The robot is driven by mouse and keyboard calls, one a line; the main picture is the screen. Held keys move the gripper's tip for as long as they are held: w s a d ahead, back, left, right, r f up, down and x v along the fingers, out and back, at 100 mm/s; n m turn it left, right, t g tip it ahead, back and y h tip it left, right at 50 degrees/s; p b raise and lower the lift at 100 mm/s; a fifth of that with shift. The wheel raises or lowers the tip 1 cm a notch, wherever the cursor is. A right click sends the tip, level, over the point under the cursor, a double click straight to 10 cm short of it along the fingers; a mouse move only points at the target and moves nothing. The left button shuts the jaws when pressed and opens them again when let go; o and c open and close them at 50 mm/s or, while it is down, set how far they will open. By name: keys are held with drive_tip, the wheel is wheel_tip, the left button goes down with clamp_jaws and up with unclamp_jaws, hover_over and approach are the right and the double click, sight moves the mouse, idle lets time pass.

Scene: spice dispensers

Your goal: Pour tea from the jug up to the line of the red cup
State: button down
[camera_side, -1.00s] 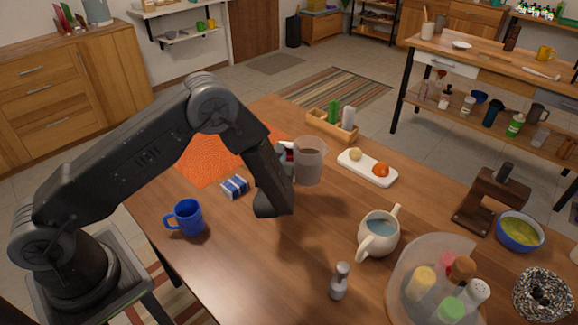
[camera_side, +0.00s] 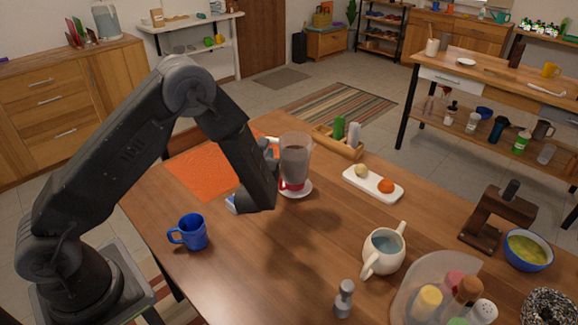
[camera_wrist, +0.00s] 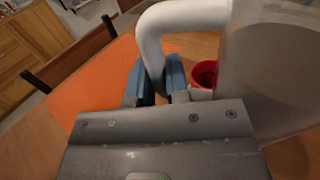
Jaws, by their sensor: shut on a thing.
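The jug (camera_side: 296,158) is a clear vessel with brownish tea in it and looks close to upright in the side view. My gripper (camera_wrist: 157,84) has its blue fingers shut on the jug's pale handle (camera_wrist: 178,20). The jug's clear body (camera_wrist: 285,75) fills the right of the wrist view. The red cup (camera_side: 291,186) sits on a white saucer (camera_side: 305,190), mostly hidden by the jug. Its red rim (camera_wrist: 204,70) shows in the wrist view, between the fingers and the jug. The cup's line and its contents cannot be made out.
A blue mug (camera_side: 192,233) stands front left, by an orange mat (camera_side: 205,170). A white tray (camera_side: 373,184), a white teapot (camera_side: 384,252), a small shaker (camera_side: 344,300) and a round clear spice holder (camera_side: 420,285) stand to the right. The table's middle is clear.

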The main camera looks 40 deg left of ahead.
wheel_tip(320, 180, up, 3)
drive_tip(key=shift+r, duration=0.15)
drive_tip(key=s+a+n+g+y, duration=0.2)
drive_tip(key=a, duration=0.6)
drive_tip(key=s+a+n+g+y, duration=0.1)
drive_tip(key=s+a, duration=0.2)
drive_tip(key=a, duration=0.6)
drive_tip(key=f, duration=1.1)
drive_tip(key=shift+w+d+f, duration=0.2)
drive_tip(key=shift+d, duration=0.05)
drive_tip(key=shift+r, duration=0.1)
drive_tip(key=r+m, duration=0.1)
drive_tip(key=w+d+r+m, duration=0.1)
drive_tip(key=m, duration=0.1)
drive_tip(key=w+d+r+m+y, duration=0.1)
drive_tip(key=m, duration=0.1)
drive_tip(key=shift+d+t, duration=0.2)
drive_tip(key=shift+t, duration=0.1)
drive_tip(key=shift+w+d+r+m+t, duration=0.15)
drive_tip(key=shift+w+d+r+m, duration=0.25)
drive_tip(key=shift+r+m, duration=0.25)
drive_tip(key=shift+w+d+r+m+t, duration=0.15)
drive_tip(key=shift+w+d+r+m, duration=0.1)
drive_tip(key=shift+d+r+m, duration=0.4)
idle(1.4)
